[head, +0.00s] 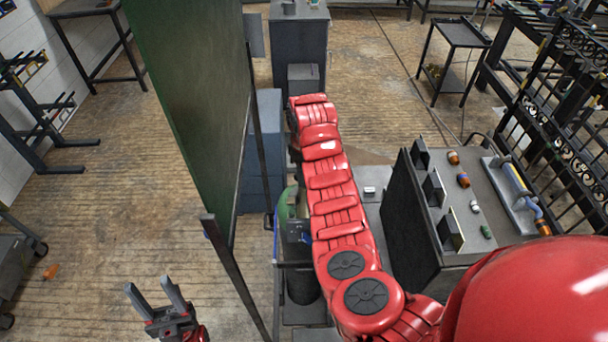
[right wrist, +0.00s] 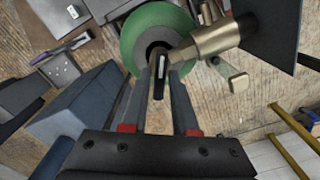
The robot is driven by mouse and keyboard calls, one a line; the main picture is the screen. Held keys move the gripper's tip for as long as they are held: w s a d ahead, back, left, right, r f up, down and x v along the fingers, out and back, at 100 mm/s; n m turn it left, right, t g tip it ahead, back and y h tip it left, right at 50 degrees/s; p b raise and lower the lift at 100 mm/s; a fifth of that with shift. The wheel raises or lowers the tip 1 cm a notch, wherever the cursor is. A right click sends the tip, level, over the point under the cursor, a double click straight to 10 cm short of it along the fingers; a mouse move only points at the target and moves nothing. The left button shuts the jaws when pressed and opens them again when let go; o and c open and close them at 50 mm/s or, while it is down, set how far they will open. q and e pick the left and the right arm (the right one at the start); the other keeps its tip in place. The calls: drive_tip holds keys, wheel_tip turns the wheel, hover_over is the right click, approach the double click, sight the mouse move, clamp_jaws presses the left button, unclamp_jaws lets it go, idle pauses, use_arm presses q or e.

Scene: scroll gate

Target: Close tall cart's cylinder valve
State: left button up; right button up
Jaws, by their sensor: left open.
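The tall cart's green cylinder (head: 287,204) stands in the head view between the dark green panel and my red right arm, which hides much of it. In the right wrist view the green cylinder (right wrist: 158,32) is seen close, with a brass valve fitting (right wrist: 217,40) at its top. A small dark valve handle (right wrist: 160,78) lies between the fingers of my right gripper (right wrist: 160,82). I cannot tell whether both fingers press on it. My left gripper (head: 160,296) is open and empty, low at the left, away from the cart.
A tall dark green panel (head: 192,95) stands left of my right arm. Blue-grey boxes (head: 263,150) are behind the cart. The wooden floor (head: 120,190) at left is mostly clear.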

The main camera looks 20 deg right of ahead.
clamp_jaws()
